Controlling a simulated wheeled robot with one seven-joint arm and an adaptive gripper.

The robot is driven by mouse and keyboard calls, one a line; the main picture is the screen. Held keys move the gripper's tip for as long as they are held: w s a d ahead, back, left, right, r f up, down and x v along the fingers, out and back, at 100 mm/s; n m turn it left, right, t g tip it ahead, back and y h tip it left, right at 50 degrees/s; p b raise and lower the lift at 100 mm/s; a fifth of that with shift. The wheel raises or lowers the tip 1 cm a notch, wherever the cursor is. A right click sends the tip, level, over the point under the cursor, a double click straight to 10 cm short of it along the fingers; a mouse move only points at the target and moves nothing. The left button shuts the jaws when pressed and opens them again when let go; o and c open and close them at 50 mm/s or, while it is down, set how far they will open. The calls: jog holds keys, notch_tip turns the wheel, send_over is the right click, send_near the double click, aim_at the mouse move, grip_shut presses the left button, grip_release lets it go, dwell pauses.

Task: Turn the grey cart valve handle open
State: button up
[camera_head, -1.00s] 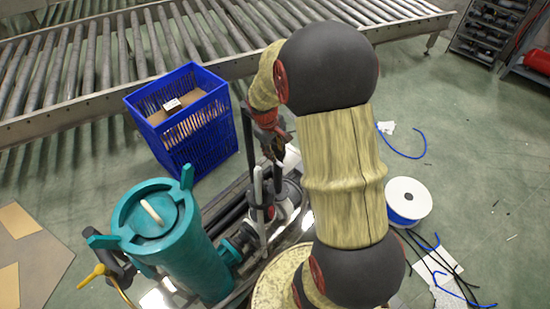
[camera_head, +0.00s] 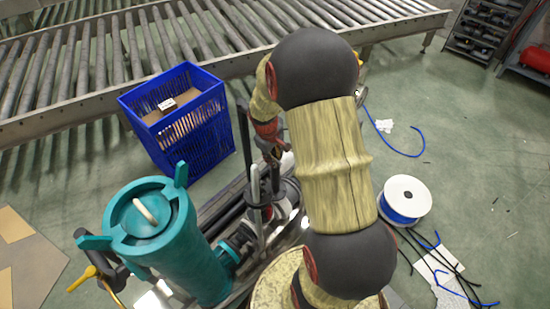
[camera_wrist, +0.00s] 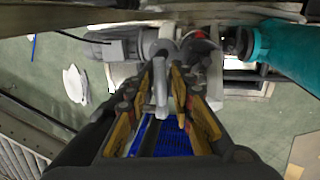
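The grey valve handle (camera_head: 255,185) is an upright bar on the cart's pipework, between the teal filter housing and my arm. My gripper (camera_head: 271,157) is just above and right of its top in the head view. In the wrist view, the grey handle (camera_wrist: 161,86) stands between the two fingertips of my gripper (camera_wrist: 164,90). The fingers are apart, one on each side. No firm grip shows, and I cannot tell whether either finger touches the handle. My arm hides part of the cart in the head view.
The teal filter housing (camera_head: 170,245) stands left of the handle, with a yellow lever (camera_head: 84,278) on its left. A blue crate (camera_head: 190,130) is behind them, before the roller conveyor (camera_head: 120,60). A cable spool (camera_head: 404,200) lies on the floor at right.

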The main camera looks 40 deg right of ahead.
grip_shut()
dwell(0.6)
